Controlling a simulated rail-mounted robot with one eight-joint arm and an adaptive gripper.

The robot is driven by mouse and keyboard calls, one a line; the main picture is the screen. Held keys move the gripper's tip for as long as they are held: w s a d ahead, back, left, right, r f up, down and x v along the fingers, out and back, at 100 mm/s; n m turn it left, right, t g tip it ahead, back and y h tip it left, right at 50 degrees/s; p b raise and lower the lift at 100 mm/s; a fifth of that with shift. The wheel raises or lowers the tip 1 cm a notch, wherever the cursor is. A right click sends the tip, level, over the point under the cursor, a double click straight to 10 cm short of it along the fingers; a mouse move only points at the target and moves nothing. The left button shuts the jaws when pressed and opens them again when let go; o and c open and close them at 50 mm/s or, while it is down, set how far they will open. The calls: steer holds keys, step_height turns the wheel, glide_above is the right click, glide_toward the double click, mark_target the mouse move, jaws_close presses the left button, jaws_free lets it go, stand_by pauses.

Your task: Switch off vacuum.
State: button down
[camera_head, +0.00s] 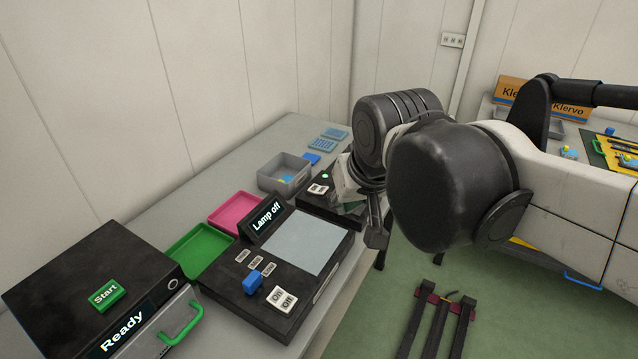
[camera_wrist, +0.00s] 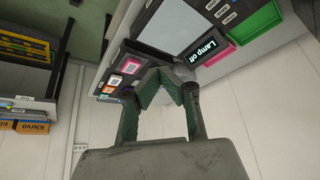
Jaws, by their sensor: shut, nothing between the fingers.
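A black box (camera_head: 313,203) stands at the far end of the bench, partly hidden behind my wrist. It has a small white rocker switch (camera_head: 318,189) and a green spot on top; its labels are too small to read, so I cannot confirm it is the vacuum. My gripper (camera_head: 377,238) hangs at the bench's front edge, beside this box. In the wrist view my gripper (camera_wrist: 157,82) has its fingers converging and empty. A dark panel with coloured squares (camera_wrist: 125,68) lies beyond the fingertips; contact cannot be told.
A lamp unit (camera_head: 325,268) with a "Lamp off" display (camera_head: 266,221) and On/Off switch (camera_head: 283,299) stands nearer. Green (camera_head: 200,250) and pink (camera_head: 235,212) trays, a grey bin (camera_head: 284,173) and a "Ready" box (camera_head: 75,280) share the bench.

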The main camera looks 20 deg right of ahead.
steer(key=w+d+r+m+g, duration=0.15)
steer(key=w+r, duration=0.25)
steer(key=w, duration=0.5)
steer(key=m+g+h+p, duration=0.2)
steer(key=m+g+p, duration=0.1)
steer(key=m+g, duration=0.4)
glide_above(322, 190)
steer(key=w+a, duration=0.3)
steer(key=w, duration=0.1)
step_height(322, 190, down, 12)
steer(key=shift+a+f, duration=0.1)
steer(key=shift+a, duration=0.1)
steer(key=shift+s+f, duration=0.1)
steer(key=x, duration=1.3)
steer(key=shift+s+f, duration=0.1)
steer(key=shift+f, duration=0.25)
